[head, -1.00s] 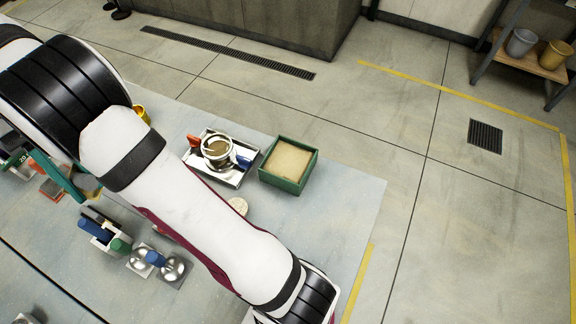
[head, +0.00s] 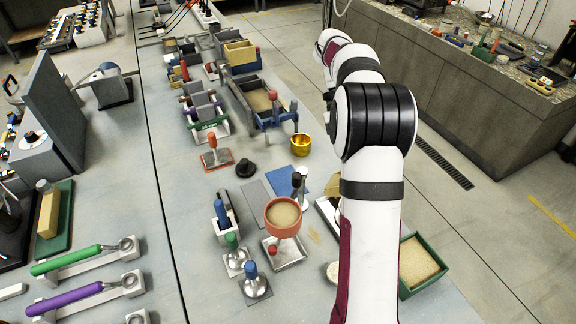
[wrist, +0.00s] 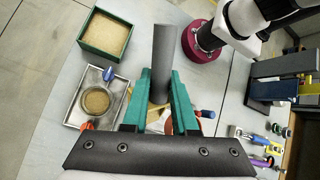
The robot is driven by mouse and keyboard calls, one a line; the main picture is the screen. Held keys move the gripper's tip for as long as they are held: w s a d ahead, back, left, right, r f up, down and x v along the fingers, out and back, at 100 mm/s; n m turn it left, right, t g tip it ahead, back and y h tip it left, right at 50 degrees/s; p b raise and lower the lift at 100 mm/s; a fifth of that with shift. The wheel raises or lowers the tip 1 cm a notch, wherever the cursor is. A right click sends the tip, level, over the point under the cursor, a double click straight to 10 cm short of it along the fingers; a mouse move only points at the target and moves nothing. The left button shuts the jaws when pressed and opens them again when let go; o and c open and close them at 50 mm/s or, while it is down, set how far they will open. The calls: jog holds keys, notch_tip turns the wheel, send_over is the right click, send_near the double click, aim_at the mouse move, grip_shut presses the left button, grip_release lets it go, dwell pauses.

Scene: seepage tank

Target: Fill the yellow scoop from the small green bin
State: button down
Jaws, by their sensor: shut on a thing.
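The small green bin (head: 421,269) is a square box filled with tan grains. In the head view my arm covers its left side. In the wrist view it stands whole at upper left (wrist: 107,34). My gripper (wrist: 152,82) shows only in the wrist view. Its teal fingers are shut on a dark grey handle (wrist: 164,52), and the bin lies beyond it to the left. A little yellow (wrist: 155,113) shows low between the fingers. I cannot tell whether it is the scoop's bowl. No bowl of the held thing shows clearly.
A metal tray with a round sieve (wrist: 95,100) stands beside the bin. A red bowl of grains (head: 283,217) stands on a stand left of my arm. A golden cup (head: 300,144) and several handled tools crowd the table. Bare floor lies right of the bin.

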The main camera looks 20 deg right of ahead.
jog(key=s+d+f+n+t+h, duration=0.1)
jog(key=s+d+f+n+h, duration=0.25)
jog(key=s+d+n, duration=0.45)
jog(key=s+d+f+n+h, duration=0.3)
jog(key=s+d+n+h, duration=0.15)
jog(key=d, duration=0.55)
jog(key=shift+m+y, duration=0.4)
jog(key=shift+m, duration=0.05)
jog(key=shift+s+a+f, duration=0.1)
jog(key=shift+s+f, duration=0.05)
jog(key=shift+f, duration=1.95)
jog(key=shift+s+a+f, duration=0.1)
jog(key=shift+s+f, duration=0.05)
jog(key=shift+f, duration=1.95)
jog(key=shift+f, duration=0.35)
jog(key=shift+a, duration=1.9)
